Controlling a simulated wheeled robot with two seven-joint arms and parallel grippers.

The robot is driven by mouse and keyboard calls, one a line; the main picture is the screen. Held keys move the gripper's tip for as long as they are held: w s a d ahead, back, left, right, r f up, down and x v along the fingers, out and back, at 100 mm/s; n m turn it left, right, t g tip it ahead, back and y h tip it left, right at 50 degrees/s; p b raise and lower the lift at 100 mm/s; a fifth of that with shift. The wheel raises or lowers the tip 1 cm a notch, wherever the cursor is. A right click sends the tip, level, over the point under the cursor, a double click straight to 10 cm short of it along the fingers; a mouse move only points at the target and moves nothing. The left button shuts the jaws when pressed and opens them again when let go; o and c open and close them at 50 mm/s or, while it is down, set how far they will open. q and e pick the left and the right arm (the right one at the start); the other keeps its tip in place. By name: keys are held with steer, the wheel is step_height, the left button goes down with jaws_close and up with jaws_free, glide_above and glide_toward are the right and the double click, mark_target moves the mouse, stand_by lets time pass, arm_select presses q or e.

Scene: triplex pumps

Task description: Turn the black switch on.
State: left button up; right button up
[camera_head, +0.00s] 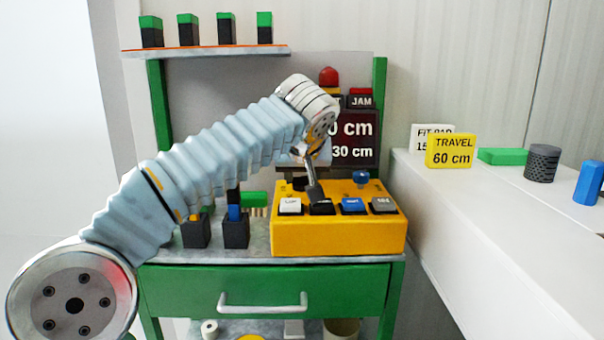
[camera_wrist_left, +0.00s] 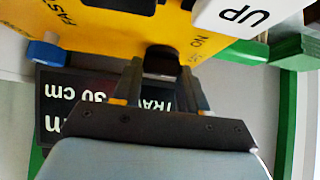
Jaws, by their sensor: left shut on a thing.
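The yellow control box (camera_head: 340,236) stands on the green bench. It carries white, black, blue and grey keys along its front. My left gripper (camera_head: 313,187) points down at the top of the box, behind the black key (camera_head: 321,208). In the left wrist view, which is upside down, the black switch (camera_wrist_left: 163,56) sits on the yellow face near an "ON" label. The fingertips of my left gripper (camera_wrist_left: 160,70) are at its two sides, shut on it. The fingers partly hide the switch, so I cannot tell its setting. My right gripper is not in view.
A blue knob (camera_head: 361,179) stands at the back right of the box. A dark display (camera_head: 356,135) with a red lamp (camera_head: 329,77) is behind. Dark blocks (camera_head: 235,230) stand left of the box. A white counter (camera_head: 480,220) with a yellow sign (camera_head: 451,151) runs along the right.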

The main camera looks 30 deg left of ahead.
arm_select(q)
steer(key=shift+d+r, duration=0.1)
steer(key=shift+d+n+g+y+p, duration=0.1)
steer(key=shift+n+g+y+p, duration=0.35)
steer(key=shift+n, duration=0.25)
steer(key=n+g+y, duration=0.1)
steer(key=n, duration=0.2)
steer(key=shift+w+d+g+y, duration=0.15)
steer(key=shift+w+g+y, duration=0.05)
steer(key=shift+g+y, duration=0.15)
steer(key=n+g, duration=0.1)
steer(key=n, duration=0.1)
steer(key=n+g+y, duration=0.1)
steer(key=n+g, duration=0.1)
steer(key=shift+w+n, duration=0.2)
steer(key=shift+n, duration=0.2)
steer(key=shift+w+n+g+y, duration=0.1)
steer(key=shift+n+g+y, duration=0.2)
steer(key=shift+n+g, duration=0.8)
steer(key=shift+n, duration=0.3)
steer(key=o, duration=1.1)
steer(key=shift+c, duration=0.2)
